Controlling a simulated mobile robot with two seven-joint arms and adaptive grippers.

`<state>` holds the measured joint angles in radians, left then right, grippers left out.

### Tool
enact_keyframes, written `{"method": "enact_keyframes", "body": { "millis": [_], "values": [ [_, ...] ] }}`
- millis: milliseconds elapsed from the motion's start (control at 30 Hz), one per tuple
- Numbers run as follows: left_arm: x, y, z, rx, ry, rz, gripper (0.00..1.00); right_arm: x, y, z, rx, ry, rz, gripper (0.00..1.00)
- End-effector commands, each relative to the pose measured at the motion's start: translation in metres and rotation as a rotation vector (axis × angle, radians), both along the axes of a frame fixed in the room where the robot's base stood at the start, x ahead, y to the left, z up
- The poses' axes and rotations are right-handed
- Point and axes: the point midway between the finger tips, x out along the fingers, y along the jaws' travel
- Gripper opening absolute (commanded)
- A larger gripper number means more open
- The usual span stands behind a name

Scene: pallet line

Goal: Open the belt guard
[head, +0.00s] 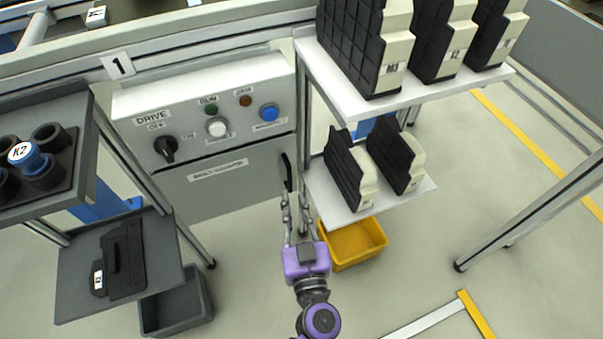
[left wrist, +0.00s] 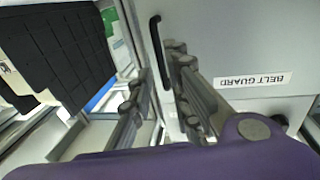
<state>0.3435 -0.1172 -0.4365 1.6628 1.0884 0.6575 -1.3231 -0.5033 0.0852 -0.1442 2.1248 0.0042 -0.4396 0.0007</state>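The belt guard (head: 235,178) is a grey panel below the drive control box, and it looks closed. Its label (left wrist: 252,80) reads BELT GUARD in the left wrist view. A black upright handle (head: 287,172) sits near the guard's right edge; it also shows in the left wrist view (left wrist: 157,45). My left gripper (head: 294,198), purple with grey fingers, is open just below and in front of the handle. In the left wrist view the fingers (left wrist: 158,62) stand apart, with the handle showing between them; contact cannot be told. My right gripper is not in view.
A white shelf rack (head: 330,195) with black-and-cream parts stands close to the right of the handle. A yellow bin (head: 355,243) lies below it. A dark rack (head: 75,290) stands at the left. The control box (head: 205,105) is above the guard. Floor before the guard is clear.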

Motion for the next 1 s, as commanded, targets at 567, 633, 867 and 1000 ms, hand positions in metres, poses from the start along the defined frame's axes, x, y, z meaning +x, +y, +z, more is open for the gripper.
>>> {"method": "enact_keyframes", "body": {
  "millis": [567, 633, 867, 1000],
  "values": [
    [0.073, 0.008, 0.000, 0.005, -0.001, -0.003, 0.17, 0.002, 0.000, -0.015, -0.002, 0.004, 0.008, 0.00],
    [0.075, 0.008, 0.000, 0.006, 0.000, -0.004, 0.17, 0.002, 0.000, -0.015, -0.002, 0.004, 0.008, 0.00],
    [0.075, 0.008, 0.000, 0.005, 0.000, -0.004, 0.17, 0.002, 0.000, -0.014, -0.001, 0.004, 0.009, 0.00],
    [0.075, 0.008, 0.000, 0.005, 0.000, -0.004, 0.00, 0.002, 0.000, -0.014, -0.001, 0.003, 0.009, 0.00]
  ]
}}
